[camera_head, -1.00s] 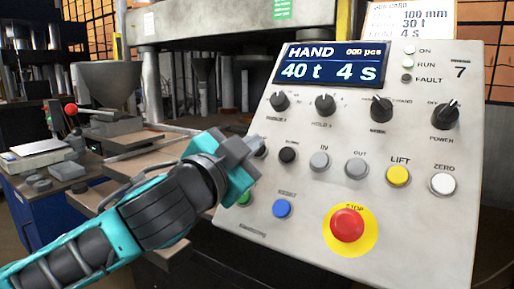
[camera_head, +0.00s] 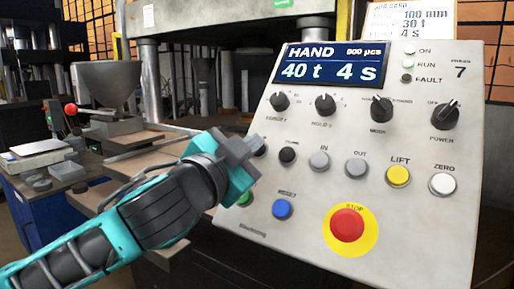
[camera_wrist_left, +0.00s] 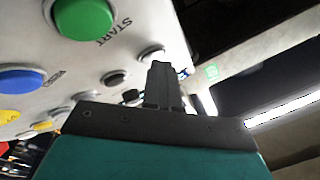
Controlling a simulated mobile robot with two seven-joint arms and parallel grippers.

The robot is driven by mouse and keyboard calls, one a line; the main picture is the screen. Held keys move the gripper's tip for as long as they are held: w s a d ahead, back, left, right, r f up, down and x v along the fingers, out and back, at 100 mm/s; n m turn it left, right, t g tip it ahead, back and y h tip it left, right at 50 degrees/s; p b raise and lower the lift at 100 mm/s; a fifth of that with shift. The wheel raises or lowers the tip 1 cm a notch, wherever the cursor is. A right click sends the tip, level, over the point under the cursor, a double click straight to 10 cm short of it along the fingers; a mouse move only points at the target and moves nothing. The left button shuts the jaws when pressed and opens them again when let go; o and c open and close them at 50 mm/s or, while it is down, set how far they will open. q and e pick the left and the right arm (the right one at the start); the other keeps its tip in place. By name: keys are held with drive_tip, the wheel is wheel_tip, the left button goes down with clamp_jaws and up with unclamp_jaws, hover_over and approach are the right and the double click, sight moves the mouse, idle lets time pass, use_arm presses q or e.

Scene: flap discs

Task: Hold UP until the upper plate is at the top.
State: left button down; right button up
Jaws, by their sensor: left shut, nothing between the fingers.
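The control panel (camera_head: 310,190) fills the right half of the head view. Its display (camera_head: 332,66) reads HAND, 40 t and 4 s. My left gripper (camera_head: 257,146) is shut and empty, with its fingertips at a button at the left end of the panel's button row. That button is mostly hidden by the fingers and its label cannot be read. In the wrist view the closed fingers (camera_wrist_left: 160,70) reach to a pale button (camera_wrist_left: 151,53); contact is hard to tell. The press's upper plate (camera_head: 215,26) is at the top of the head view. My right gripper is not in view.
Nearby on the panel are a black button (camera_head: 287,155), a blue button (camera_head: 283,208) and a green button (camera_wrist_left: 84,17), partly behind my gripper in the head view. The red STOP button (camera_head: 347,225) sits lower right. A blue bench (camera_head: 40,212) stands left.

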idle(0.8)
use_arm(q)
drive_tip(key=shift+s+a+r+p, duration=0.35)
drive_tip(key=shift+s+r+p, duration=0.15)
drive_tip(key=shift+p, duration=0.15)
drive_tip(key=shift+s+a+r+p, duration=0.25)
drive_tip(key=shift+r+p, duration=0.2)
drive_tip(key=shift+p, duration=0.05)
drive_tip(key=s+a+r+p, duration=0.1)
drive_tip(key=s+r+p, duration=0.1)
drive_tip(key=shift+s+a+r, duration=0.2)
drive_tip(key=shift+s+a, duration=0.1)
drive_tip(key=shift+a, duration=0.1)
